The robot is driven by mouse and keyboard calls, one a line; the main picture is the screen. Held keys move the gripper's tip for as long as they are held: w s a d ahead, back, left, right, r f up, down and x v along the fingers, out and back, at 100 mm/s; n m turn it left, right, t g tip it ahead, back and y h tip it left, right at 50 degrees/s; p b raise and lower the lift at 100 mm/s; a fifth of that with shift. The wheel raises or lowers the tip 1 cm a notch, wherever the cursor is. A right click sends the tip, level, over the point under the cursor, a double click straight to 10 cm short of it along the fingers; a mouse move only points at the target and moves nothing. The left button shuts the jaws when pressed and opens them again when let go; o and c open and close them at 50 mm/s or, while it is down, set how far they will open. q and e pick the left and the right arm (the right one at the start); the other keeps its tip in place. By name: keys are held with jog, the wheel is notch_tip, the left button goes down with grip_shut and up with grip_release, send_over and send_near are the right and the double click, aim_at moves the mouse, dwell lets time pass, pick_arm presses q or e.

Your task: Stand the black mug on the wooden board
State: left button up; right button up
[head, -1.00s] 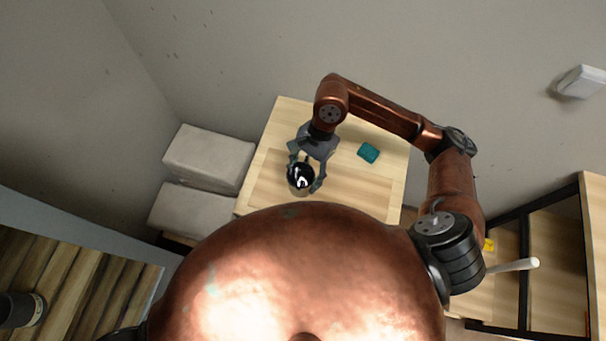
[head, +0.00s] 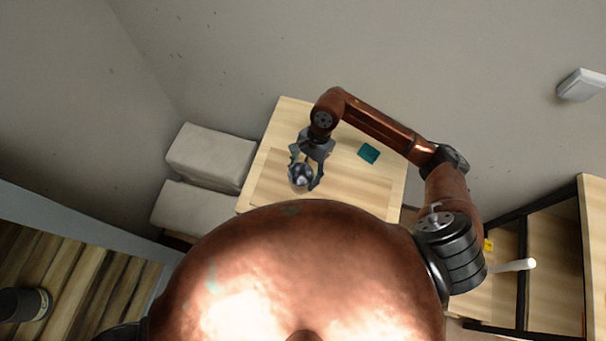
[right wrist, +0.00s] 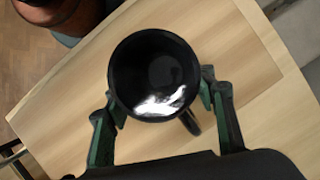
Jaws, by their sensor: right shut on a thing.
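The black mug (head: 301,175) is between the fingers of my right gripper (head: 305,169). The right wrist view looks down into its round, glossy mouth (right wrist: 153,75), so it is about upright, with its handle (right wrist: 190,121) towards the gripper. My right gripper (right wrist: 162,112) is shut on the mug, one finger on each side. The wooden board (head: 350,188) is a pale rectangle on the table, and the mug is over it. I cannot tell whether the mug's base touches the board. My left gripper is not in view.
A flat teal thing (head: 368,153) lies on the pale wooden table (head: 289,112) behind the board. Two grey blocks (head: 211,158) are stacked left of the table. Open shelving (head: 555,250) stands at the right. The board's right part is clear.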

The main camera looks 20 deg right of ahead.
jog(key=o, duration=1.4)
jog(key=shift+w+d+r, duration=0.1)
jog(key=shift+d+r, duration=0.05)
jog(key=shift+r, duration=0.25)
jog(key=b+v, duration=0.2)
jog(key=v, duration=0.9)
jog(key=shift+d+r, duration=0.1)
jog(key=shift+r, duration=0.05)
